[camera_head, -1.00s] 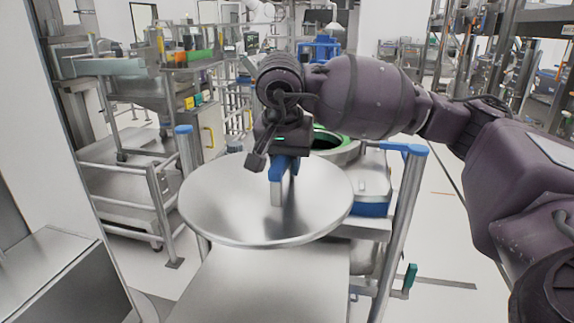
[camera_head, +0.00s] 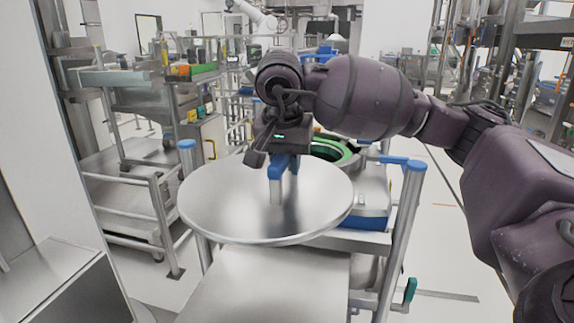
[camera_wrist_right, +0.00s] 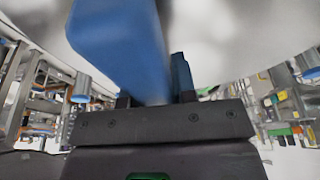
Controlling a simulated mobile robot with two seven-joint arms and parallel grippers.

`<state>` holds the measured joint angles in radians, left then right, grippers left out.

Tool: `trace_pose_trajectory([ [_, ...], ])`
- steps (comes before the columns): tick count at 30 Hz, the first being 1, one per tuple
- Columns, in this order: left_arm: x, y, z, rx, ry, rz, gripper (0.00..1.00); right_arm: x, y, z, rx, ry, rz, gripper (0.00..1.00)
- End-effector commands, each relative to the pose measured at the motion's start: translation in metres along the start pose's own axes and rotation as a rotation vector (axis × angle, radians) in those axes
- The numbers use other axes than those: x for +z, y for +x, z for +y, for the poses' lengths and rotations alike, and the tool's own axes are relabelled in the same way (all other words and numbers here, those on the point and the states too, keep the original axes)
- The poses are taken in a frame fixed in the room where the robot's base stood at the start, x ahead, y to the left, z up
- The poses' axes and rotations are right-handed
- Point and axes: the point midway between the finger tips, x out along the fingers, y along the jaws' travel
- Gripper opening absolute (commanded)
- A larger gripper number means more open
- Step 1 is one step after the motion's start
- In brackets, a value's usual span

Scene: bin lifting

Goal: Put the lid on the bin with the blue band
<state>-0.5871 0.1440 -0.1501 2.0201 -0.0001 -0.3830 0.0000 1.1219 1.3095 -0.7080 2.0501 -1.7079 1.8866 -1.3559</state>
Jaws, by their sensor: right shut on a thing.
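My right gripper (camera_head: 282,157) is shut on the blue handle (camera_head: 276,176) of a round, shiny metal lid (camera_head: 225,208). The lid hangs roughly level in the middle of the head view. In the right wrist view the blue handle (camera_wrist_right: 120,45) sits at the jaws, with the grey lid surface (camera_wrist_right: 225,35) behind it. Behind and right of the lid is an open bin with a green ring (camera_head: 345,158) at its mouth and a blue band (camera_head: 366,221) low on its side. The lid and my arm hide much of the bin. My left gripper is not in view.
A metal frame with blue-capped posts (camera_head: 402,165) stands around the bin. A flat metal surface (camera_head: 262,287) lies below the lid. A railed cart (camera_head: 140,205) stands at left, and shelving is at the right back. Open floor shows at right.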

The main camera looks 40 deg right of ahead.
Motion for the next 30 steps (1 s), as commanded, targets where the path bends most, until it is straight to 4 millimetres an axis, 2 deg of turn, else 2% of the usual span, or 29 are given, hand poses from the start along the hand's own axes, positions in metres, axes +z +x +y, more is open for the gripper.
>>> trace_pose_trajectory([
  [3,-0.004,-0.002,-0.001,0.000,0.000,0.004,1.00,-0.003,-0.009,0.000,-0.007,0.002,0.005,0.00],
  [30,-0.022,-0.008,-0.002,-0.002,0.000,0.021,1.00,-0.011,-0.038,0.000,-0.006,0.003,0.004,0.00],
])
